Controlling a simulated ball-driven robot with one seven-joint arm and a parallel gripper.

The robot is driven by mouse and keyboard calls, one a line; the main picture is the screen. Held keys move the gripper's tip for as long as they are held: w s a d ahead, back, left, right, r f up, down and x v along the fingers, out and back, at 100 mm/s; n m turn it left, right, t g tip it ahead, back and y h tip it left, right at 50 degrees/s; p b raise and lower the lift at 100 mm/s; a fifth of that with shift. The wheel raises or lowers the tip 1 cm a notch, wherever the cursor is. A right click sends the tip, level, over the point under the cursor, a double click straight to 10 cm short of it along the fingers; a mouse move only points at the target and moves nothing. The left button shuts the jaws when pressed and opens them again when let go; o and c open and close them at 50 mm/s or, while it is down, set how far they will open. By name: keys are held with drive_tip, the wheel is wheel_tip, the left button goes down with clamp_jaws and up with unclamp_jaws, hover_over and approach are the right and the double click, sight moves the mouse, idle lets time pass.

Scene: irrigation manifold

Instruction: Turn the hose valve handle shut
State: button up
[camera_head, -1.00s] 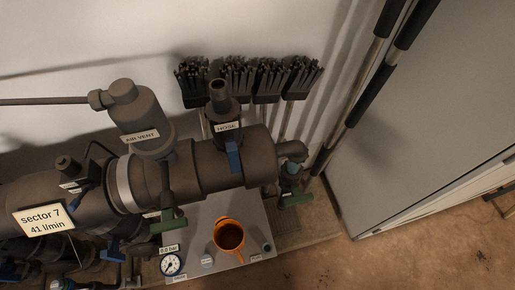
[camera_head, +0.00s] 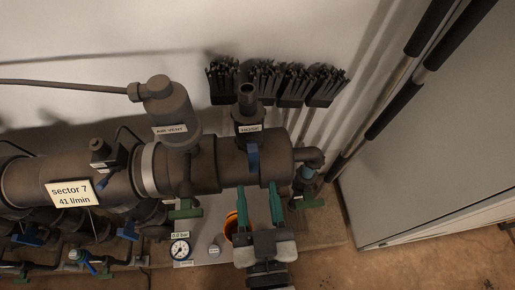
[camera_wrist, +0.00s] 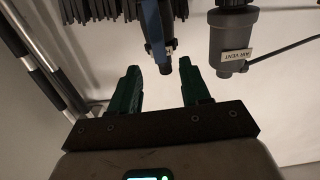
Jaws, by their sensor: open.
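The hose valve has a blue lever handle (camera_head: 253,158) below its "HOSE" label (camera_head: 249,128), on top of the right end of the big dark pipe. The handle points down in the head view, toward my gripper. My gripper (camera_head: 257,188) has green fingers, is open and empty, and sits just below the handle, its fingertips to either side of the handle's line. In the wrist view the blue handle (camera_wrist: 152,28) shows beyond the gap between the fingertips (camera_wrist: 159,66). I see no contact with it.
The air vent (camera_head: 170,108) stands left of the hose valve. Green handles (camera_head: 185,209) sit below the pipe. An orange cup (camera_head: 231,226) is partly hidden by my gripper. A pressure gauge (camera_head: 180,249) reads 0.0 bar. Brushes (camera_head: 292,87) hang behind; a grey cabinet (camera_head: 440,140) stands right.

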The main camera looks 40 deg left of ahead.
sight(253, 158)
drive_tip(key=p+x, duration=0.1)
drive_tip(key=x, duration=0.8)
drive_tip(key=shift+w, duration=0.15)
drive_tip(key=shift+c, duration=0.3)
clamp_jaws()
